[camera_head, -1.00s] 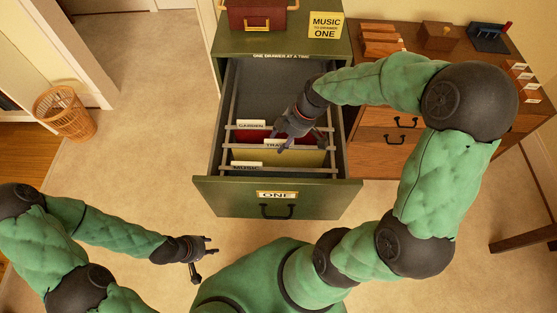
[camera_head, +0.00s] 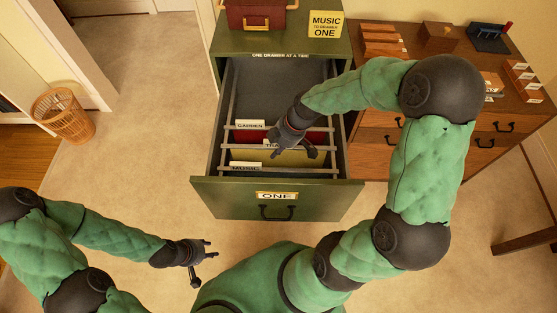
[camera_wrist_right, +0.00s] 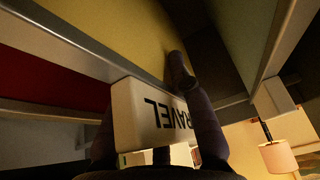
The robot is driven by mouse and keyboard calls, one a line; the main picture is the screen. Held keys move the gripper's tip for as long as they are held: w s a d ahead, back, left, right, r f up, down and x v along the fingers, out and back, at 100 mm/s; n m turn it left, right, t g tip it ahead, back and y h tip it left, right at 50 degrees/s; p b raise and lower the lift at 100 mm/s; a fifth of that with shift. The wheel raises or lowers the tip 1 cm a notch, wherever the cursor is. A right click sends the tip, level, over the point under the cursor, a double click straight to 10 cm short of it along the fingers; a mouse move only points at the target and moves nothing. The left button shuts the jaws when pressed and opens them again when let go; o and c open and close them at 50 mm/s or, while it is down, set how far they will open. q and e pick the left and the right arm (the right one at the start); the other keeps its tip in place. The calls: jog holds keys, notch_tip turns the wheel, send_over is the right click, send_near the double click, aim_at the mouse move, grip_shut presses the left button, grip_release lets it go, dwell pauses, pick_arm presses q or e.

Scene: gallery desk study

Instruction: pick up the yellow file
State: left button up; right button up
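The yellow file (camera_head: 292,160) hangs in the open green drawer, behind the MUSIC tab (camera_head: 245,167) and in front of the red file (camera_head: 249,136). Its face shows in the right wrist view (camera_wrist_right: 150,28), with a white TRAVEL tab (camera_wrist_right: 150,115) close to the camera. My right gripper (camera_head: 294,152) is over the yellow file, with its fingers spread about the tab. One finger lies across the tab's right end; the other is partly hidden. I cannot tell whether they touch it. My left gripper (camera_head: 207,259) is open and empty, left of the drawer, away from the files.
The drawer front (camera_head: 276,205) and its side walls bound the files; the rear of the drawer is empty. A red box (camera_head: 257,17) and yellow sign (camera_head: 326,25) stand on the cabinet. A wooden desk (camera_head: 455,60) stands right. A wicker basket (camera_head: 63,115) stands left.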

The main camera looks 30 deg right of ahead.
grip_shut()
